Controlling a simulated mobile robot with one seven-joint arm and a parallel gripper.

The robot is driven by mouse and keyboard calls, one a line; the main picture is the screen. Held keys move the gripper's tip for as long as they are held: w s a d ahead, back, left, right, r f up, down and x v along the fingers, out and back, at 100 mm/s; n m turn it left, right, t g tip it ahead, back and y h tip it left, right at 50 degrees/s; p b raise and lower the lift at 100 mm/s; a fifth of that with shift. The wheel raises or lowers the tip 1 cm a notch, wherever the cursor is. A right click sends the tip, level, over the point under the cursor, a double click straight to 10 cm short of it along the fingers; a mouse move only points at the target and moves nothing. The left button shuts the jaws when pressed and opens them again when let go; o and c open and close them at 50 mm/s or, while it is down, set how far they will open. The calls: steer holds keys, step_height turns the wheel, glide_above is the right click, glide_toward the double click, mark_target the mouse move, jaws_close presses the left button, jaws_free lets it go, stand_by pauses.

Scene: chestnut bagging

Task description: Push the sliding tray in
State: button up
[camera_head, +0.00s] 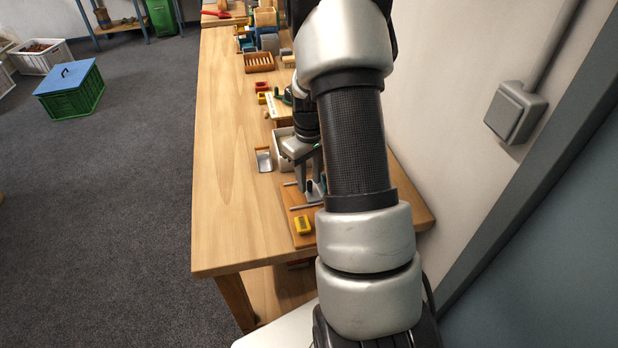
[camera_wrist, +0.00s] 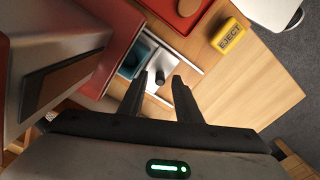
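My gripper (camera_head: 310,186) points down over a wooden board at the near end of the bench, mostly behind my arm in the head view. In the wrist view my gripper (camera_wrist: 159,80) has its two dark fingers apart. A dark, grey-topped knob (camera_wrist: 160,76) shows between the fingertips, with a gap on each side; contact cannot be told. The knob stands on a pale strip beside a teal open box (camera_wrist: 131,62), between light rails (camera_wrist: 171,46). This looks like the sliding tray, but its full outline is hidden by the gripper and a red-edged housing (camera_wrist: 113,62).
A yellow block (camera_wrist: 230,36) marked EJECT sits on the board; it also shows in the head view (camera_head: 303,224). A small metal scoop-like tray (camera_head: 264,160) lies left of my gripper. The bench's left side (camera_head: 225,180) is clear.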

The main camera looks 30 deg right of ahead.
step_height(320, 180, up, 17)
steer(key=shift+r, duration=0.2)
stand_by(0.3)
step_height(320, 180, down, 18)
steer(key=n, duration=1)
steer(key=shift+r+n, duration=0.1)
steer(key=shift+n, duration=0.3)
jaws_close()
